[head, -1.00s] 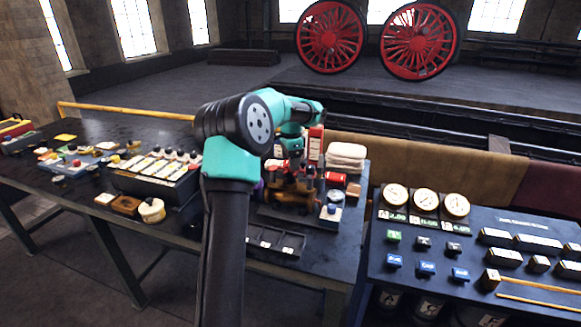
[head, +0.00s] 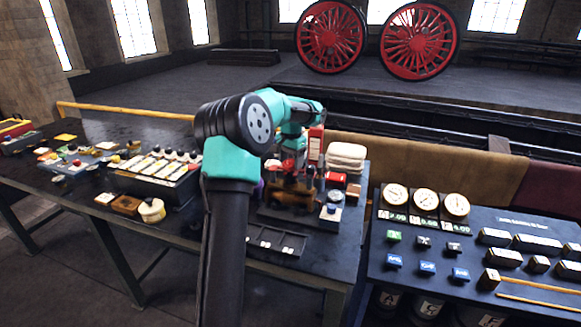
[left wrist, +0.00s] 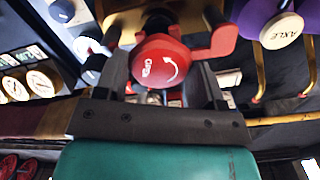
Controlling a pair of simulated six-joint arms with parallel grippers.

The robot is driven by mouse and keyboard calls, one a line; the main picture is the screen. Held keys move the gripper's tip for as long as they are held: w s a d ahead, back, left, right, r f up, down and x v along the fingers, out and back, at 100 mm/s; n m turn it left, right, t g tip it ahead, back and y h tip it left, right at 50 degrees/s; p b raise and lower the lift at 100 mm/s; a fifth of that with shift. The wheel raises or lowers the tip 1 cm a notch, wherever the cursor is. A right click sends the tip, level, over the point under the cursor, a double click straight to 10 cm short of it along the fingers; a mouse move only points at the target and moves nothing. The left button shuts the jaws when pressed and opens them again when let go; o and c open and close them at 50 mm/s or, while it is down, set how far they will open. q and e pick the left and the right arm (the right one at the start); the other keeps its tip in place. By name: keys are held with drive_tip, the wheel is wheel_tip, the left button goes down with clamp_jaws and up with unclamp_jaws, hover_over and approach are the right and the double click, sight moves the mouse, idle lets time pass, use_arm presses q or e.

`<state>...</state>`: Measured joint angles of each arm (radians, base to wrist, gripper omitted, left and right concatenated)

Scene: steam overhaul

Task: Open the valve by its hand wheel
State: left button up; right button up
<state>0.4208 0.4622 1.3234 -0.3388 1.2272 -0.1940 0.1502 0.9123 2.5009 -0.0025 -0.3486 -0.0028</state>
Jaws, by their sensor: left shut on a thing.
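The red hand wheel (left wrist: 160,66), marked OPEN with a curved white arrow, fills the middle of the left wrist view. The fingers of my left gripper (left wrist: 164,84) stand on either side of it, shut on it. In the head view my left gripper (head: 292,172) is small and points down over the brass valve body (head: 290,194) on the bench; my own arm hides part of this area. A red lever-like part (left wrist: 215,40) lies to the right of the wheel in the wrist view. My right gripper is not in view.
A dark partitioned tray (head: 276,241) lies in front of the valve. Folded white cloths (head: 346,155) are behind it. A panel with gauges (head: 424,201) stands to the right. A purple part marked AXLE (left wrist: 280,30) is close to the wheel in the wrist view.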

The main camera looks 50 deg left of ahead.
sight(291, 162)
use_arm(q)
drive_tip(key=n, duration=0.4)
drive_tip(key=shift+n, duration=0.3)
drive_tip(key=shift+n, duration=1.1)
drive_tip(key=o, duration=1.1)
drive_tip(key=shift+c, duration=0.2)
drive_tip(key=shift+c, duration=0.3)
drive_tip(key=shift+c, duration=1)
drive_tip(key=shift+r, duration=3)
